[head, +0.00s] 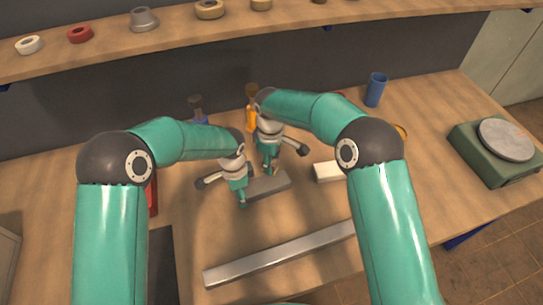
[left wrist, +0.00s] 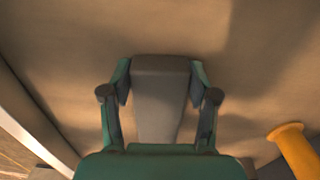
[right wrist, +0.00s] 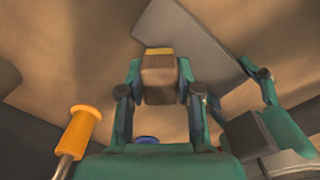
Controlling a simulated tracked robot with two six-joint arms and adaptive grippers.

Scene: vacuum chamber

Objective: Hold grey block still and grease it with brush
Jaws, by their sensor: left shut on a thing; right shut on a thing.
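The grey block (head: 270,186) lies on the workbench in the middle of the head view. My left gripper (head: 242,196) is shut on its left end, and the block (left wrist: 160,100) sits between both fingers in the left wrist view. My right gripper (head: 270,166) is just behind the block in the head view and shut on the brush. In the right wrist view the brush (right wrist: 158,80) is a brown piece with a yellow edge between the fingers. The grey block (right wrist: 185,35) shows beyond it there. I cannot tell whether the brush touches the block.
A pale block (head: 327,171) lies to the right, close to my right arm. A long metal bar (head: 280,255) lies in front. An orange-handled tool (head: 252,118) stands behind the grippers. A blue cup (head: 376,90) and a green scale (head: 490,155) stand farther right.

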